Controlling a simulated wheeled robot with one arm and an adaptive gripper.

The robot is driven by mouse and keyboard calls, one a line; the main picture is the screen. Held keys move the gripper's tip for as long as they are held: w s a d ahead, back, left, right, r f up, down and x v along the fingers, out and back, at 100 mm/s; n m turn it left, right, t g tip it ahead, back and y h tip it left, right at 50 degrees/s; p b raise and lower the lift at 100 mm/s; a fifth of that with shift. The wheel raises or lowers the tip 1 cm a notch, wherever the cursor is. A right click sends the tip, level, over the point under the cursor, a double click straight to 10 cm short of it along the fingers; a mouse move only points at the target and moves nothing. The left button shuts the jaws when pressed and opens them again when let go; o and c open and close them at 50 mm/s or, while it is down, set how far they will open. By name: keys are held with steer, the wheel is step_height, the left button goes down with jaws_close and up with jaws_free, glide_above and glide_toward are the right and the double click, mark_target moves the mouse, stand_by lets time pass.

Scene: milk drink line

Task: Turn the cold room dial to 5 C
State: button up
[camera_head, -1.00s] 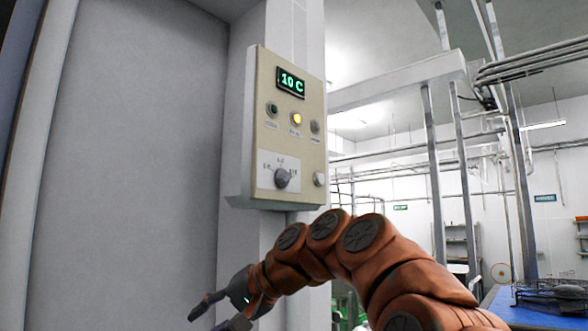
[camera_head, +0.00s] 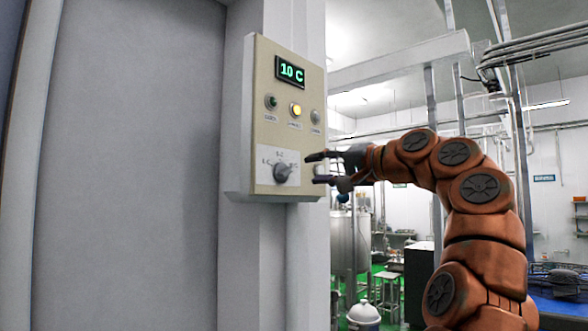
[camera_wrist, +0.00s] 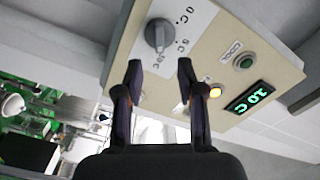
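The cold room control panel (camera_head: 262,100) is a beige box on a pale wall column. Its display (camera_head: 290,71) reads 10 C in green. The grey dial (camera_head: 285,172) sits low on a white plate with temperature marks. My gripper (camera_head: 314,168) is just right of the dial, pointing left, with its fingers apart and nothing between them. In the wrist view my gripper (camera_wrist: 160,70) is open, and the dial (camera_wrist: 158,34) lies ahead, beyond the fingertips and apart from them. The display (camera_wrist: 249,97) also shows there, rotated.
A green lamp (camera_head: 271,102), a lit yellow lamp (camera_head: 296,109) and a grey button (camera_head: 315,117) are above the dial. A large grey door (camera_head: 125,160) is at left. Steel tank (camera_head: 350,240) and a blue-topped table (camera_head: 565,307) stand at right.

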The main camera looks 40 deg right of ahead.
mark_target(289, 171)
steer(key=shift+p+x, duration=0.55)
steer(key=shift+x, duration=3.4)
